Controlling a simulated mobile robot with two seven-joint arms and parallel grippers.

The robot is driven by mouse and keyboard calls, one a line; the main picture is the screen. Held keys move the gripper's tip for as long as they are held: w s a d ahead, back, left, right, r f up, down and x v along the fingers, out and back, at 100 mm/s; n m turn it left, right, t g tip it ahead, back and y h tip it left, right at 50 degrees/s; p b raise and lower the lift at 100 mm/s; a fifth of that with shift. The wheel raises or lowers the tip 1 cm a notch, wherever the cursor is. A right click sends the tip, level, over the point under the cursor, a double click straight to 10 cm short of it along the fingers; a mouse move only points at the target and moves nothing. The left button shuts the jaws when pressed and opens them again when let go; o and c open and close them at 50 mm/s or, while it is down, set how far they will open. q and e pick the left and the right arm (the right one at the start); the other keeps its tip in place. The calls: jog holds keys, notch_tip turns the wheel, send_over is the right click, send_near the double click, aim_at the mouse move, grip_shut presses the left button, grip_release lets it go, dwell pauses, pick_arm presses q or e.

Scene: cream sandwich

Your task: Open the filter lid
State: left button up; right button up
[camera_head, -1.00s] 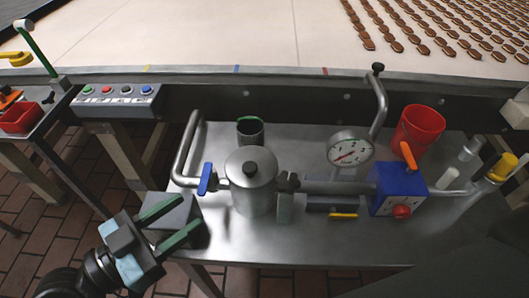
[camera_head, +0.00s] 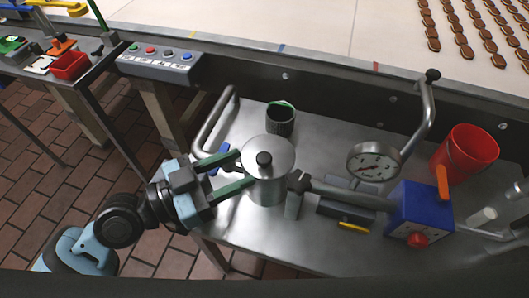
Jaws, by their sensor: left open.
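The filter is a steel cylinder (camera_head: 267,186) on the metal table, joined to pipes on both sides. Its round lid (camera_head: 281,151) with a dark knob (camera_head: 264,158) sits on top and looks shut. My left gripper (camera_head: 240,172) is open. Its two green-padded fingers reach from the left to the filter's left side, near lid height. I cannot tell whether they touch it. The blue valve handle (camera_head: 221,150) is partly hidden behind the fingers. My right gripper is not in view.
A dark cup (camera_head: 281,122) stands behind the filter. To the right are a pressure gauge (camera_head: 374,164), a blue pump box (camera_head: 420,208) with an orange lever, and a red bucket (camera_head: 467,152). A button panel (camera_head: 160,61) is at the back left. The table front is clear.

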aim_at(257, 161)
pick_arm(q)
jog(key=x, duration=0.1)
jog(key=p+x, duration=0.1)
jog(key=x, duration=0.2)
jog(key=shift+w+d+r, duration=0.2)
jog(key=shift+d+r, duration=0.05)
jog(key=shift+d, duration=0.1)
jog(key=shift+w+d+f+p, duration=0.1)
jog(key=shift+w+d+p, duration=0.1)
jog(key=shift+d, duration=0.15)
jog(key=shift+w+d+f+p, duration=0.1)
jog(key=shift+d+p, duration=0.1)
jog(key=shift+d, duration=0.15)
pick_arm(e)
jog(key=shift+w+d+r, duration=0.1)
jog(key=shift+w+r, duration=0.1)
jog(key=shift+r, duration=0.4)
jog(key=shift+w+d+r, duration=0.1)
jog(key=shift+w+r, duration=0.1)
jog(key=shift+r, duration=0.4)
pick_arm(q)
jog(key=c, duration=1)
grip_shut()
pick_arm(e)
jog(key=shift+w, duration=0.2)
